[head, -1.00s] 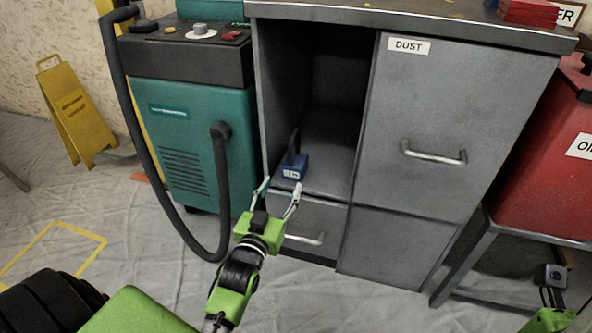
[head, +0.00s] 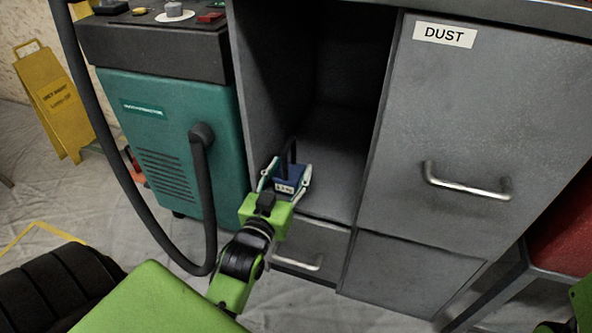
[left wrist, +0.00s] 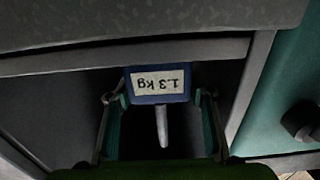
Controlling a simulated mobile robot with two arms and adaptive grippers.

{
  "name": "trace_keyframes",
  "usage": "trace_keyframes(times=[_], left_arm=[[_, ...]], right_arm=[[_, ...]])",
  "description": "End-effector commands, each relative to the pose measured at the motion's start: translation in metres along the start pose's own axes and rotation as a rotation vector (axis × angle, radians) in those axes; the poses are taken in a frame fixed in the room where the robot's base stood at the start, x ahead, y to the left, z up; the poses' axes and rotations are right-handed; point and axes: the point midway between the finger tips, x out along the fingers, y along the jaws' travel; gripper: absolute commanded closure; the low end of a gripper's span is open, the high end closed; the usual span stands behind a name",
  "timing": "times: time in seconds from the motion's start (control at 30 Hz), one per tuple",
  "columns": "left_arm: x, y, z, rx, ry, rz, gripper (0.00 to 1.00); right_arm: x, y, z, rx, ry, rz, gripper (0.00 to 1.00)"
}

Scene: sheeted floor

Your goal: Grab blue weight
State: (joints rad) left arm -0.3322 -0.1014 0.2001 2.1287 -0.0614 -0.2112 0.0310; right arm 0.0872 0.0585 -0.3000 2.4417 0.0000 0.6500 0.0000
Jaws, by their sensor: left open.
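The blue weight (head: 290,186) has a dark upright handle and a white label. It sits at the front of the open compartment in the grey cabinet (head: 240,90). In the left wrist view the weight (left wrist: 158,84) appears upside down, its label reading 1.3 kg. My left gripper (head: 287,175) is open, with one finger on each side of the weight. In the left wrist view its fingers (left wrist: 160,118) flank the weight, with visible gaps beside it. Whether either fingertip touches it cannot be told. My right gripper is not in view.
A closed DUST door (head: 480,120) with a metal handle is right of the compartment, and a drawer (head: 310,245) lies below it. A teal machine (head: 165,140) with a black hose (head: 207,200) stands close on the left. A yellow floor sign (head: 55,100) is farther left.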

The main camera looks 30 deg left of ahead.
Motion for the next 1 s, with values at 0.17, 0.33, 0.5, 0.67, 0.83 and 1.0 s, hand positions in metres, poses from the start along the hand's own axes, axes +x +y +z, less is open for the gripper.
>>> trace_keyframes(times=[0.17, 0.33, 0.5, 0.67, 0.83, 1.0], left_arm=[[-0.001, 0.000, 0.000, 0.000, -0.002, -0.001, 0.51], [-0.001, 0.000, 0.000, 0.000, -0.001, 0.000, 0.67], [-0.001, 0.000, 0.000, 0.000, -0.001, 0.000, 1.00], [0.000, 0.000, -0.006, 0.000, 0.013, 0.000, 1.00], [0.000, 0.000, -0.008, 0.000, 0.012, 0.000, 1.00], [0.003, 0.000, -0.016, 0.000, 0.012, 0.001, 1.00]], right_arm=[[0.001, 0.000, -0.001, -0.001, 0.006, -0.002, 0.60], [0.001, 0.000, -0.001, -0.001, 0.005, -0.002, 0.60], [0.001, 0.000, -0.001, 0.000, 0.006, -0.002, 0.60], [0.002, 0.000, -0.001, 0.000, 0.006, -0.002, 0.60], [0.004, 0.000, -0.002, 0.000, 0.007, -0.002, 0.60], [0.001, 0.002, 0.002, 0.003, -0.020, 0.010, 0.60]])
